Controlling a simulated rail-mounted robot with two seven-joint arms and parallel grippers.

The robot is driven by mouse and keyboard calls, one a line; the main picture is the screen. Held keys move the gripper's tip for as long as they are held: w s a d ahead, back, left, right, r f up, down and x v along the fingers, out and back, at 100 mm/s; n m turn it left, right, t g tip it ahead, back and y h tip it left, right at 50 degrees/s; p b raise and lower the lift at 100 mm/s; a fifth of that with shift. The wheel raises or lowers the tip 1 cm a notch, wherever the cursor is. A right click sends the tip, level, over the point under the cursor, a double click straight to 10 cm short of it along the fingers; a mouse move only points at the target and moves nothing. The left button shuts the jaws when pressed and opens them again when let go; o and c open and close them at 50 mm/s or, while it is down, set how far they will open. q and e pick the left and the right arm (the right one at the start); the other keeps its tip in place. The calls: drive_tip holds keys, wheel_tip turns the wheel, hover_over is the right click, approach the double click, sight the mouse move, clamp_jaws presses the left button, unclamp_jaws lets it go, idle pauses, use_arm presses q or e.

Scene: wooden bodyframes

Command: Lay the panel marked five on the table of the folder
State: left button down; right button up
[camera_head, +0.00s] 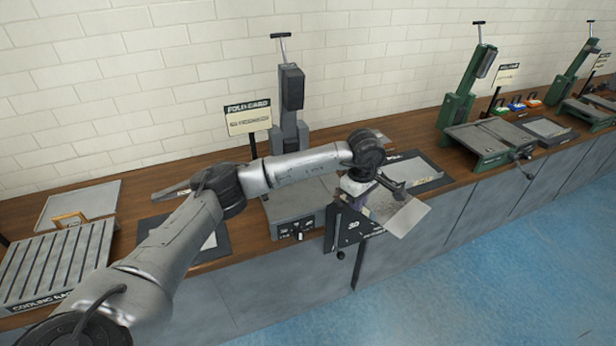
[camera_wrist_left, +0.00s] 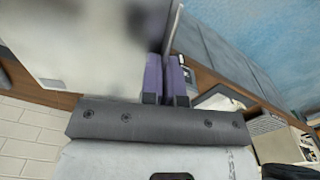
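A pale metal panel (camera_head: 408,217) hangs tilted in front of the bench edge, at the right side of the grey folder (camera_head: 292,212). My left gripper (camera_head: 378,193) is shut on the panel. In the left wrist view the purple fingers (camera_wrist_left: 166,80) are close together, with the blurred panel (camera_wrist_left: 75,45) beside and between them. No number five is legible on the panel. The folder's flat grey table is partly hidden behind my left arm. A dark plate marked 3D (camera_head: 353,226) is at the folder's front right. My right gripper is not in view.
A slotted cooling rack (camera_head: 58,266) stands at the left, with a flat tray (camera_head: 82,205) behind it. A fold card sign (camera_head: 248,118) stands behind the folder. Dark mats lie on both sides of the folder. Green machines (camera_head: 490,140) stand to the right. The blue floor is clear.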

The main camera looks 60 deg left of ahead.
use_arm(q)
drive_tip(key=a+f+n, duration=0.2)
drive_tip(key=a+n, duration=0.4)
drive_tip(key=a, duration=0.3)
drive_tip(key=n, duration=0.8)
approach(305, 199)
drive_tip(key=shift+d+f, duration=0.1)
drive_tip(key=shift+f+b, duration=0.4)
drive_tip(key=shift+f, duration=0.05)
wheel_tip(305, 199, down, 4)
drive_tip(key=b, duration=0.3)
drive_tip(key=shift+r+b, duration=0.15)
drive_tip(key=shift+b, duration=0.25)
drive_tip(key=shift+f, duration=0.85)
drive_tip(key=shift+p, duration=0.3)
